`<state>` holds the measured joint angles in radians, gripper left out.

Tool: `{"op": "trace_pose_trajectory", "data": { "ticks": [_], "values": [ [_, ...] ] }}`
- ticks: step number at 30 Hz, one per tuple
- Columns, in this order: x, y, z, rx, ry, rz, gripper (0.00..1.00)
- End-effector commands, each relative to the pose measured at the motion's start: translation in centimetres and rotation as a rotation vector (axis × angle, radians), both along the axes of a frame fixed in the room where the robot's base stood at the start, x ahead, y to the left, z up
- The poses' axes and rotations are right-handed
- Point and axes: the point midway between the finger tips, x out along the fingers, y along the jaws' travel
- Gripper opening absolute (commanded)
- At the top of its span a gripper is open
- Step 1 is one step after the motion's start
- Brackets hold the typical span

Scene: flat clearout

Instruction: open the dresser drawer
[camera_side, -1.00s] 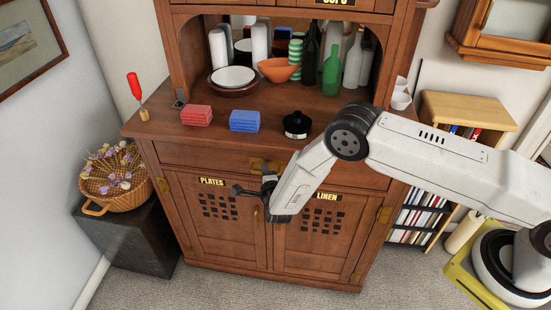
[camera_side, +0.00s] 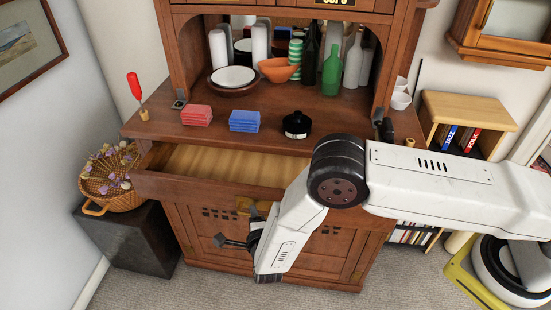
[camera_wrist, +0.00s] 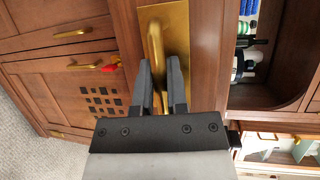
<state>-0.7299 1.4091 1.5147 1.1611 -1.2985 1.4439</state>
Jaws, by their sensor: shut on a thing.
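The dresser drawer (camera_side: 175,188) is pulled out from the wooden dresser, just under its worktop. Its pale wooden inside (camera_side: 215,163) shows and looks empty, with the right end hidden by my arm. In the side view my gripper (camera_side: 254,222) is in front of the drawer's middle.
Red blocks (camera_side: 196,115), blue blocks (camera_side: 244,120) and a black lidded pot (camera_side: 296,124) stand on the worktop. Plates, an orange bowl (camera_side: 279,69) and bottles fill the niche behind. A wicker basket (camera_side: 108,178) is at left. Carpet in front is clear.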

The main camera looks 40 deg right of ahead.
Motion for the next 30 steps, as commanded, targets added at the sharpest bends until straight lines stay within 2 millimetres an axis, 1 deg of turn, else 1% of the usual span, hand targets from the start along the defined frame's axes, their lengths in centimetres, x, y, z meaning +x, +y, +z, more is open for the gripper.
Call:
{"op": "trace_pose_trajectory", "data": {
  "ticks": [1, 6, 12, 15, 21, 30],
  "values": [
    [-1.2, 1.3, 0.0, 0.0, 0.001, 0.008, 0.0],
    [-4.5, 4.6, 0.0, -0.001, 0.0, 0.008, 0.0],
    [-7.7, 7.7, 0.0, 0.0, 0.0, 0.005, 0.0],
    [-8.8, 8.8, 0.0, 0.0, 0.0, 0.004, 0.0],
    [-10.0, 10.0, 0.0, 0.0, 0.0, 0.001, 0.0],
    [-10.1, 10.2, 0.0, 0.001, 0.0, 0.0, 0.0]
  ]
}}
